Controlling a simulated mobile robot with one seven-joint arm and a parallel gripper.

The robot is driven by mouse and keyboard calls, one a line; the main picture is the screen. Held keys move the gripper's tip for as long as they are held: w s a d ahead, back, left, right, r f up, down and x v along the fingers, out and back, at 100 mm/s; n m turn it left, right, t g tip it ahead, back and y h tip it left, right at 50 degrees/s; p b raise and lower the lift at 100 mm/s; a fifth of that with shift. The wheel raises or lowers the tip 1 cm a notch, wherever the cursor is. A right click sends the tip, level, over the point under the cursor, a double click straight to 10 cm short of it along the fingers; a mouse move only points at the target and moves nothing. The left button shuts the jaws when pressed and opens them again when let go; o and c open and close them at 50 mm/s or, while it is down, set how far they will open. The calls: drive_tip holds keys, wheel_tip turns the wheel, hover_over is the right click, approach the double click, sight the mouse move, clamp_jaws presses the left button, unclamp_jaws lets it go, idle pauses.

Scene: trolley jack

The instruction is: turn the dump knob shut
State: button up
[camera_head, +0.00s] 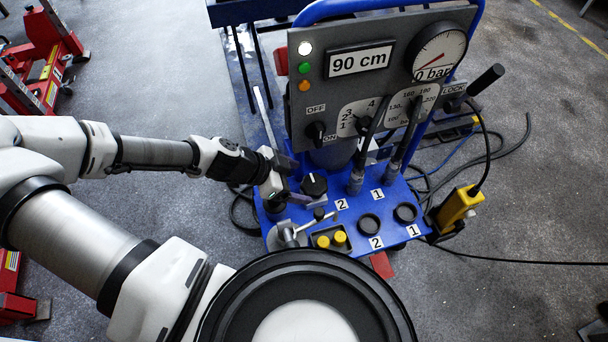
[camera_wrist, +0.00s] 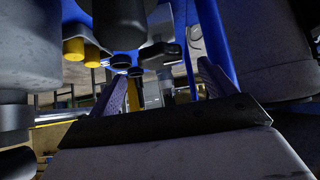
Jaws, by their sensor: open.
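A black round knob (camera_head: 314,185) with a white pointer mark stands on the blue panel, beside the handle levers. I take it to be the dump knob, though no label on it is readable. My gripper (camera_head: 281,180) is just left of this knob; I cannot tell if it touches. In the wrist view my gripper (camera_wrist: 163,86) shows two fingers spread apart with nothing clearly between them. A dark cylinder (camera_wrist: 119,22) shows at the top of that view; I cannot tell whether it is the same knob.
The grey console (camera_head: 340,90) with gauge (camera_head: 437,53) and switches stands behind. Two upright levers (camera_head: 358,178) rise right of the knob. A metal T-handle (camera_head: 289,234) and yellow buttons (camera_head: 339,238) lie in front. A yellow pendant (camera_head: 458,208) hangs at right.

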drive_tip(key=p+v, duration=0.7)
drive_tip(key=v, duration=0.2)
drive_tip(key=shift+r, duration=0.2)
drive_tip(key=shift+s+a+r, duration=0.15)
drive_tip(key=shift+a, duration=0.2)
drive_tip(key=shift+s, duration=0.1)
